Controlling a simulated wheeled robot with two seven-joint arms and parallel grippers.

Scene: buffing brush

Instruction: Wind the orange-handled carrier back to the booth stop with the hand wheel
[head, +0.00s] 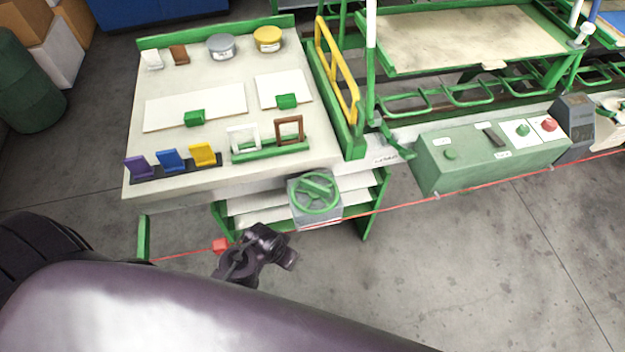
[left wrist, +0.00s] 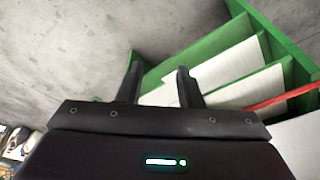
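The hand wheel (head: 315,193) is a green spoked ring on a grey box at the front edge of the bench. My left gripper (head: 277,243) is below and to the left of the wheel, apart from it. In the left wrist view its two dark fingers (left wrist: 160,78) stand apart with nothing between them; the wheel is not seen there. A beige, green-framed tray (head: 455,38) is at the top right; I cannot tell whether it is the carrier. No orange handle or clear booth stop shows. My right gripper is not in view.
A red cord (head: 400,205) runs along the front, with a red tag (head: 221,245) near my left gripper. Shelves (left wrist: 225,75) lie under the bench. The bench (head: 215,75) holds tins, panels and coloured holders. A green control box (head: 490,150) stands right of the wheel. The floor in front is clear.

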